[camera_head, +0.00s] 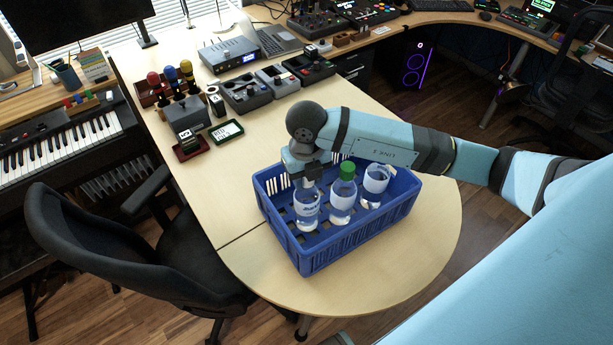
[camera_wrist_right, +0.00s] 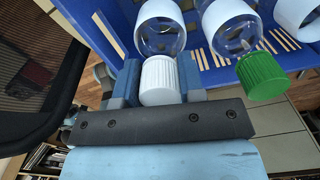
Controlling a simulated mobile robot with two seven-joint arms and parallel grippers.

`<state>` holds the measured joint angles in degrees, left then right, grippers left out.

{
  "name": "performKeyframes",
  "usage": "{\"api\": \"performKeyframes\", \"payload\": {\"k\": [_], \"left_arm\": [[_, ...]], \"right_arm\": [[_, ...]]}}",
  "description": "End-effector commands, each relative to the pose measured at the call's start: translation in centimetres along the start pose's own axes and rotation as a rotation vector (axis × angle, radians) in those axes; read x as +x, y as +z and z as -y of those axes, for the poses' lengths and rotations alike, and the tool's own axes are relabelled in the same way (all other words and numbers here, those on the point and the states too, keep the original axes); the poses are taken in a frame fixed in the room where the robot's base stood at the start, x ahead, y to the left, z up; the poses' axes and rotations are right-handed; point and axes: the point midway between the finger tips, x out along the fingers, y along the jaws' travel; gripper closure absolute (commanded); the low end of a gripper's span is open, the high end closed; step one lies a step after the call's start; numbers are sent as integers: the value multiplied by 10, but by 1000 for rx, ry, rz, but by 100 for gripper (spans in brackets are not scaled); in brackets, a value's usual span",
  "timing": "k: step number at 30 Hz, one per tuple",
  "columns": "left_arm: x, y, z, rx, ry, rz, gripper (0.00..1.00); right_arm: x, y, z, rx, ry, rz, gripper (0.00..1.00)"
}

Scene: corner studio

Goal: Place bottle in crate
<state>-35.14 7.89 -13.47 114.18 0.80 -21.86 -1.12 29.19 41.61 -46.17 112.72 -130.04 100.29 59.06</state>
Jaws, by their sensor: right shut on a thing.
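A blue crate (camera_head: 303,262) stands on the rounded end of the light wood desk. Three clear bottles with pale labels are in it. My right gripper (camera_head: 304,172) is over the crate's left part and shut on the leftmost bottle (camera_head: 306,208), which is upright within the crate walls. In the right wrist view, the gripper (camera_wrist_right: 160,85) has its fingers either side of that bottle's white cap (camera_wrist_right: 160,78). The middle bottle (camera_head: 342,200) has a green cap (camera_head: 347,171). The right bottle (camera_head: 374,186) is partly hidden by my arm. My left gripper is not in view.
Several dark devices (camera_head: 247,95) and a small green-framed display (camera_head: 226,131) sit on the desk behind the crate. A black chair (camera_head: 130,255) stands left of the desk. The desk surface left of and in front of the crate is clear.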

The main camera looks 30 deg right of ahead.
Motion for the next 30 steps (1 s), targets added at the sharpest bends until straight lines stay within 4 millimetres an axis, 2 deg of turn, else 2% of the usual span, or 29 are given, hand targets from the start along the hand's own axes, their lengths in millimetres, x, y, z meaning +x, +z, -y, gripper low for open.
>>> {"api": "performKeyframes", "payload": {"k": [11, 12, 15, 24, 27, 30], "left_arm": [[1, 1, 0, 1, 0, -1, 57], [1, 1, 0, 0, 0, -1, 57], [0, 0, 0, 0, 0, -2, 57], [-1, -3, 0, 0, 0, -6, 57], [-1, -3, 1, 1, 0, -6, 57], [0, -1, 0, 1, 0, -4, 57]], "right_arm": [[7, 1, 0, 0, 1, 2, 100], [8, 0, 0, 0, 0, 1, 62], [7, 0, 0, 0, 0, 1, 39], [5, 0, 0, 0, 1, 1, 38], [-1, 1, 0, 0, 2, 3, 38], [-16, 1, 0, 0, 1, 4, 38]]}}
